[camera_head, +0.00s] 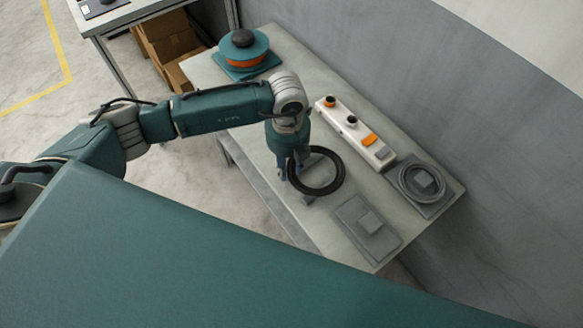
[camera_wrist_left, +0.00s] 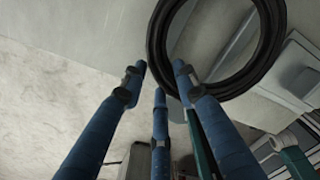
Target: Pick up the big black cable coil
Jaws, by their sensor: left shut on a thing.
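The big black cable coil (camera_head: 341,174) is a thick dark ring near the front edge of the grey table. My left gripper (camera_head: 290,173) points down at the ring's left side and is shut on its rim. The coil also shows at the top of the left wrist view (camera_wrist_left: 271,40), with the blue fingers (camera_wrist_left: 160,76) at its near left edge. I cannot tell whether the coil rests on the table or is slightly raised. Grey parts show through and beside the ring. My right gripper is not in view.
A white box with orange and black parts (camera_head: 350,132) lies behind the coil. A thinner grey coil (camera_head: 403,183) sits on a grey plate to the right. Another grey plate with a block (camera_head: 352,214) is in front. A teal and orange round stack (camera_head: 262,54) stands far left.

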